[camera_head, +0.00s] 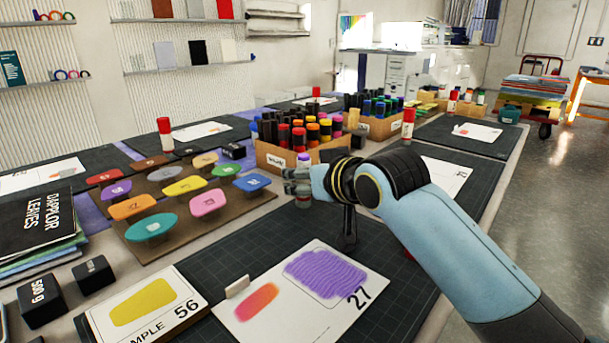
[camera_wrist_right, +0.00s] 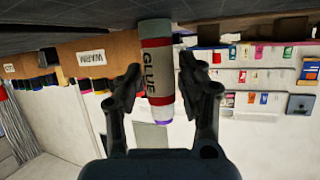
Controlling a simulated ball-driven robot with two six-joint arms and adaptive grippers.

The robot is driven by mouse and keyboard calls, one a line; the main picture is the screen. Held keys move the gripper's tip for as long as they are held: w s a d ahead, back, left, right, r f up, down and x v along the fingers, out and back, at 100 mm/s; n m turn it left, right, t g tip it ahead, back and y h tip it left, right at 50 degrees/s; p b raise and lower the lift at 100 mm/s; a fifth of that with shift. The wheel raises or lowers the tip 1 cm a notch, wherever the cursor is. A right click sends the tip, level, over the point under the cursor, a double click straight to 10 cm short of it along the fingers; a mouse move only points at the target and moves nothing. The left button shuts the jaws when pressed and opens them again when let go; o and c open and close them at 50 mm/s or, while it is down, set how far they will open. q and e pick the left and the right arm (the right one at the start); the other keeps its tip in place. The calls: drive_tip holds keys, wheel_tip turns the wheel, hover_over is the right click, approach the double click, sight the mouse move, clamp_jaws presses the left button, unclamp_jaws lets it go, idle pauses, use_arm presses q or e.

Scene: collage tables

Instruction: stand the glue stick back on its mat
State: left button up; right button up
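My left gripper is not in view.
Sample cards (camera_head: 345,312) lie on the near mat. A cardboard box of markers (camera_head: 272,160) stands just behind the gripper. Colored paddles on a brown board (camera_head: 170,240) lie to the left. Other mats hold red-capped sticks (camera_head: 408,124).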

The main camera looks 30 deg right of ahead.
drive_tip(key=shift+o, duration=0.2)
drive_tip(key=shift+s+f, duration=0.15)
drive_tip(key=shift+f, duration=0.4)
drive_tip(key=shift+r, duration=0.5)
drive_tip(key=r+p+v, duration=0.1)
drive_tip(key=p+v, duration=0.2)
drive_tip(key=v, duration=0.9)
drive_tip(key=shift+w, duration=0.2)
drive_tip(key=shift+s, duration=0.1)
